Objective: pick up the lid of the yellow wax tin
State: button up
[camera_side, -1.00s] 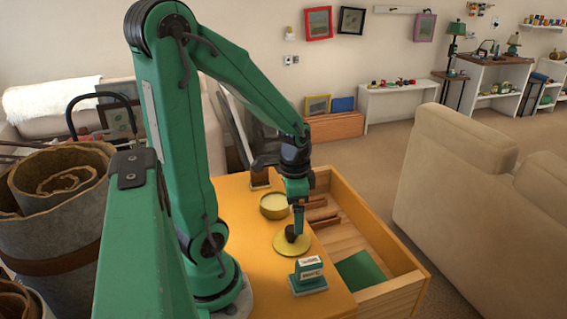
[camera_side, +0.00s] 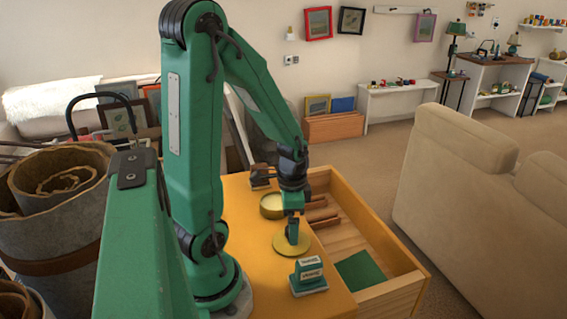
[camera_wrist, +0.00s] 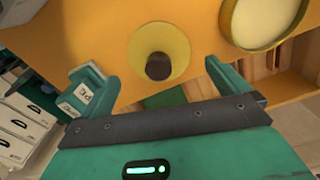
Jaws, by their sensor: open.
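The lid is a flat yellow disc (camera_side: 279,245) on the orange-yellow top, and it also shows in the wrist view (camera_wrist: 160,37). Its dark round knob (camera_wrist: 158,66) stands up at its middle. In the side view my gripper hides the knob. My gripper (camera_side: 292,239) points down, low over the lid. In the wrist view my gripper (camera_wrist: 158,82) is open and empty, a finger to each side of the lid and knob. The yellow tin (camera_side: 271,212), open with pale wax inside, stands behind the lid; it shows at top right in the wrist view (camera_wrist: 225,18).
A teal block with white labels (camera_side: 308,272) stands in front of the lid. An open wooden drawer (camera_side: 398,290) lies to the right, with a green sheet (camera_side: 360,270) and brown bars (camera_side: 325,220). A brown object (camera_side: 260,180) stands behind the tin.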

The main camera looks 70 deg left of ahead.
jog(key=shift+d+f, duration=0.15)
jog(key=shift+f, duration=2.45)
jog(key=c, duration=0.7)
